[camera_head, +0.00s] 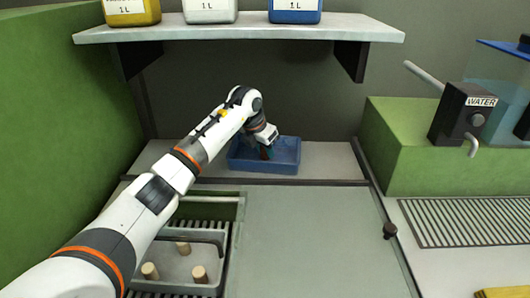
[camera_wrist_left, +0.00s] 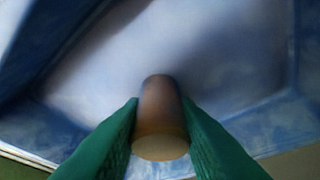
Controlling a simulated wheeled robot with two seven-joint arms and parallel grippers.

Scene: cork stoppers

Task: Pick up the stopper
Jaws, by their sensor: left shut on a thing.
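A brown cork stopper (camera_wrist_left: 161,120) is between the two green fingers of my left gripper (camera_wrist_left: 160,135) in the left wrist view, with a finger against each side. The gripper is shut on it. In the head view my left gripper (camera_head: 266,148) reaches down into a blue tray (camera_head: 272,168) at the back of the counter. The held stopper is too small to make out clearly there. The tray's blue inside (camera_wrist_left: 200,55) fills most of the left wrist view around the stopper. My right gripper is in neither view.
Three other stoppers (camera_head: 199,273) stand in a grey recessed bin (camera_head: 175,265) at the lower left, partly behind my arm. A shelf with bottles (camera_head: 240,30) hangs above the tray. A green block (camera_head: 420,150) and a water dispenser (camera_head: 465,115) stand at the right. The grey panel (camera_head: 300,240) in the middle is clear.

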